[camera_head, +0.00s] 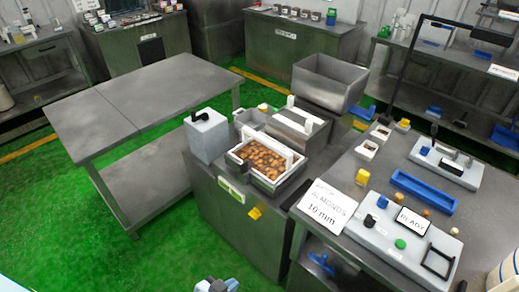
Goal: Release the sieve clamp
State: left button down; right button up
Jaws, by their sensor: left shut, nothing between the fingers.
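A white-framed sieve tray (287,175) full of brown almonds sits on the grey machine cabinet (233,225) in the middle of the head view. A white bar (258,143) crosses over the tray. A grey box with a black lever on top (207,137) stands at the tray's left. I cannot tell for certain which part is the sieve clamp. My left gripper (216,285) shows only partly at the bottom edge, shut and empty, well apart from the tray. My right gripper is not in view.
A steel hopper (330,82) stands behind the tray. The right table holds an "ALMONDS 10 mm" sign (328,205), a control panel with a READY display (410,221) and a blue tray (423,192). An empty steel table (150,98) stands left; green floor (130,240) is clear in front.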

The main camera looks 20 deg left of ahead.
aim_at(244, 167)
jog(key=i+j+z, duration=0.1)
jog(key=j+z, duration=0.15)
jog(key=j, duration=0.4)
jog(key=j+z, duration=0.25)
jog(key=j, duration=0.4)
jog(key=i, duration=0.5)
